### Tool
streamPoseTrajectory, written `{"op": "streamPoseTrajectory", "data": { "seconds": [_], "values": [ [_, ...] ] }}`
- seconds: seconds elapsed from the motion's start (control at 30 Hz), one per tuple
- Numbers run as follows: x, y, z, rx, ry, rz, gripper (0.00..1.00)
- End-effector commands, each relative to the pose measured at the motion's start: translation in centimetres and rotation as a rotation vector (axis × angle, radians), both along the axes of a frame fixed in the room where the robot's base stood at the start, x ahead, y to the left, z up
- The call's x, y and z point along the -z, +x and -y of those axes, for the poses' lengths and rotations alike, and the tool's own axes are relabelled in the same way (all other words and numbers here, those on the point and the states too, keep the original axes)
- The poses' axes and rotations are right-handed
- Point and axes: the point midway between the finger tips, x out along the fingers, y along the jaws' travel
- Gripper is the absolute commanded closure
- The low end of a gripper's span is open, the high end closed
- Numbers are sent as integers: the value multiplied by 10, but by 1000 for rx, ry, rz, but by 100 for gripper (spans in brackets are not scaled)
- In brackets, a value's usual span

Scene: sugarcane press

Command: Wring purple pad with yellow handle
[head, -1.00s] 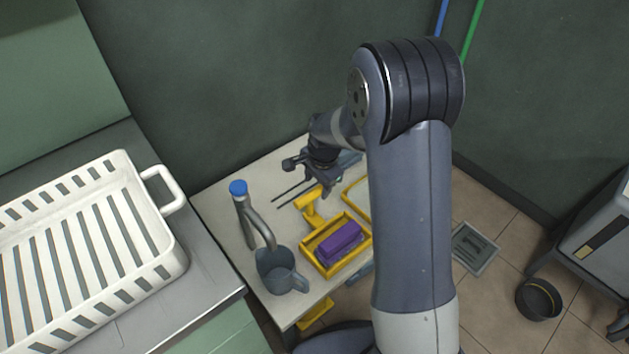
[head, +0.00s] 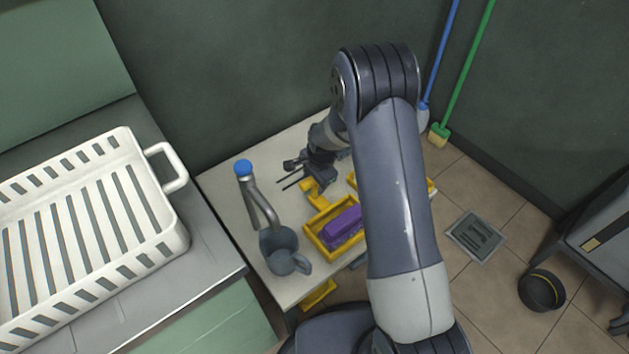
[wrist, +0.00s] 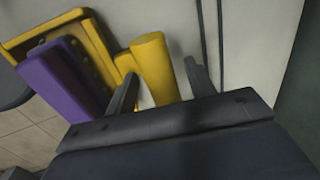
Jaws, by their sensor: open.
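The purple pad (head: 342,226) lies in a yellow frame (head: 318,240) on the pale table; it shows at the left of the wrist view (wrist: 62,80). The yellow handle (head: 312,196) stands at the far end of the frame. In the wrist view its thick yellow bar (wrist: 154,66) lies between my fingers. My gripper (wrist: 162,70) is open, with one finger on each side of the bar; I cannot tell whether either touches it.
A grey jug (head: 283,252) and a metal tap with a blue cap (head: 244,168) stand left of the frame. A white slatted basket (head: 165,235) is on the left counter. A broom (head: 438,135) leans on the wall.

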Motion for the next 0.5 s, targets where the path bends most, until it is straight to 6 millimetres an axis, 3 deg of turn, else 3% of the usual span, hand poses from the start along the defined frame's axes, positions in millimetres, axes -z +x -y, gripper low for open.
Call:
{"op": "streamPoseTrajectory", "data": {
  "seconds": [0.27, 0.5],
  "values": [
    [1, 0, 0, 0, 0, 0, 48],
    [1, 0, 0, 0, 0, 0, 68]
  ]
}}
